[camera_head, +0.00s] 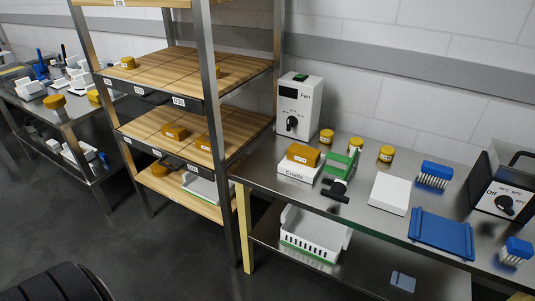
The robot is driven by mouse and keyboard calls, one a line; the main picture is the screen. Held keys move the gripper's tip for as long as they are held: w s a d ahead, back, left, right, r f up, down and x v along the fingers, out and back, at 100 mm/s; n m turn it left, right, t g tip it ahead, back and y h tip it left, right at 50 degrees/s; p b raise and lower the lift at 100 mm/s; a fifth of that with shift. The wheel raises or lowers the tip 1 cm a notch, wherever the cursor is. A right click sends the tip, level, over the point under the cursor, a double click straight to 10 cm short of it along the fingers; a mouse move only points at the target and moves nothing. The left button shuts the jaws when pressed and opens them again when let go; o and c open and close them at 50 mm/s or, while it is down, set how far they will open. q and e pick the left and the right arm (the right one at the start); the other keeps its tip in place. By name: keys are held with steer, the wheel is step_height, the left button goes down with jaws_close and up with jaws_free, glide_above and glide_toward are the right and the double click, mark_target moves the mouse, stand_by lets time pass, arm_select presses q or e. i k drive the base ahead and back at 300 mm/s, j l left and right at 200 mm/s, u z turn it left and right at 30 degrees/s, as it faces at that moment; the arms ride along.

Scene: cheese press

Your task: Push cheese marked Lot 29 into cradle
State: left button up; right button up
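A white block lettered "Cradle" (297,173) stands near the left end of the steel table. An orange cheese block (303,153) with a small label rests on top of it; the label is too small to read. A green and black device with a handle (341,170) stands just right of the cradle. More cheese blocks lie on the wooden rack, such as one on the middle shelf (175,131) and another beside it (203,143). I cannot tell which cheese is marked Lot 29. Neither of my grippers is in view.
The steel table (345,208) holds a "Fan" box (299,104), several yellow jars (386,154), a white board (389,194), a blue tray (441,233), blue brushes (434,175) and a dial box (505,185). White crate (314,234) below. Floor in front is clear.

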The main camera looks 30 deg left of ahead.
mark_target(309, 156)
steer(key=i+u, duration=0.15)
steer(key=u, duration=0.3)
steer(key=i+l+u, duration=0.15)
steer(key=u, duration=0.3)
steer(key=i+l+u, duration=0.1)
steer(key=u, duration=0.3)
steer(key=i+l+u, duration=0.1)
steer(key=l, duration=0.2)
steer(key=i+l+u, duration=0.1)
steer(key=l, duration=0.25)
steer(key=i+l, duration=0.2)
steer(key=l, duration=0.15)
steer(key=i+l+u, duration=0.15)
steer(key=l, duration=0.2)
